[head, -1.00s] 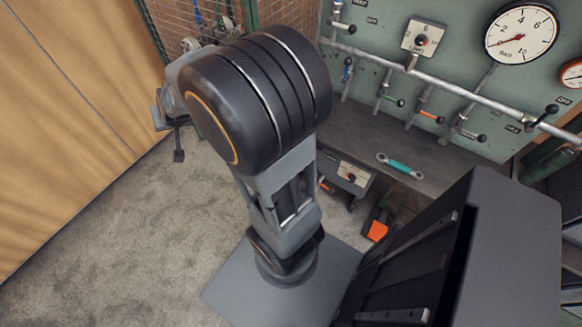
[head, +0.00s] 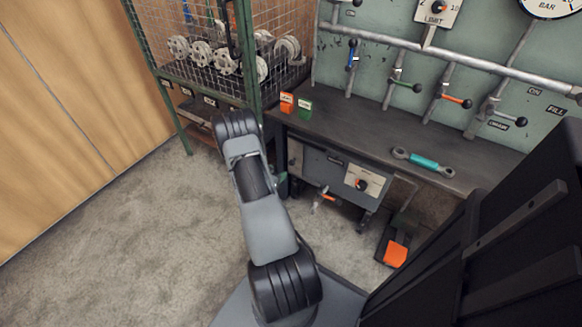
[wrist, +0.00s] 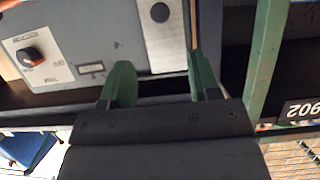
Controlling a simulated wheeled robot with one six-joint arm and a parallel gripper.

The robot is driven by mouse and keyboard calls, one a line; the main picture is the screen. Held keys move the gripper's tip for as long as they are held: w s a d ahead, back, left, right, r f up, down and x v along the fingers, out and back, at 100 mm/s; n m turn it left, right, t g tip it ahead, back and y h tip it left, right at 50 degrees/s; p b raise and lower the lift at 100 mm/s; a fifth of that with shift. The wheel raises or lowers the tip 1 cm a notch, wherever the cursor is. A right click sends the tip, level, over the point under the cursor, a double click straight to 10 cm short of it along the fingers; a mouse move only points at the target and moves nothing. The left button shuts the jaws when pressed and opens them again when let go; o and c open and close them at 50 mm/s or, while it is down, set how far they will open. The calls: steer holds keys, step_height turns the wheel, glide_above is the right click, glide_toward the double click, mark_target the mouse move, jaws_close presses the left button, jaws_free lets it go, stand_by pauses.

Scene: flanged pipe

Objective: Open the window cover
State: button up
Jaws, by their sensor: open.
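My gripper (wrist: 162,78) shows its two green fingers apart with nothing between them in the wrist view. In the head view it is mostly hidden behind my arm; a green bit shows beside the left end of the grey box (head: 322,172) under the bench. The wrist view shows the box's face (wrist: 90,45) upside down. On it is a paler metal plate (wrist: 167,55) with a dark round knob or hole (wrist: 160,12), beyond the fingers. This plate may be the window cover; I cannot tell for sure. The fingertips appear close to the box, contact unclear.
The box also has an orange-and-black dial (head: 361,184). A green mesh cage (head: 205,60) stands left. An orange pedal (head: 396,254) is on the floor. Floor at left is clear.

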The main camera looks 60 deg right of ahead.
mark_target(291, 163)
steer(key=b+x, duration=0.3)
steer(key=x, duration=0.9)
steer(key=shift+d+f, duration=0.1)
steer(key=shift+d, duration=0.1)
jaws_close()
